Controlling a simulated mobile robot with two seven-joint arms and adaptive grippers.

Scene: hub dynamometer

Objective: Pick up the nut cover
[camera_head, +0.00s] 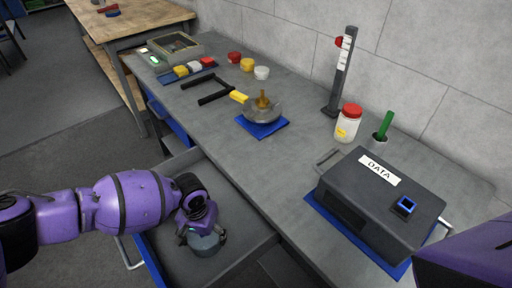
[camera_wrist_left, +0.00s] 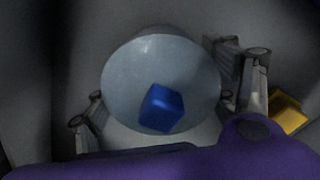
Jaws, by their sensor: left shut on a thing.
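The nut cover (camera_head: 208,246) appears to be the round grey-blue piece inside the open drawer. My left gripper (camera_head: 204,233) reaches down into the drawer from above. Its fingers (camera_wrist_left: 165,90) sit on both sides of the cover and are shut on it. The cover's lower part and the exact finger contacts are partly hidden. My right gripper is out of view; only a purple part of that arm shows at the lower right.
The open drawer (camera_head: 253,235) has walls close around the gripper. A yellow thing (camera_wrist_left: 287,114) lies beside it. On the bench above are a dark DATA box (camera_head: 375,205), a metal dish (camera_head: 262,114) on a blue mat, a red-lidded jar (camera_head: 347,123) and a tall post (camera_head: 341,75).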

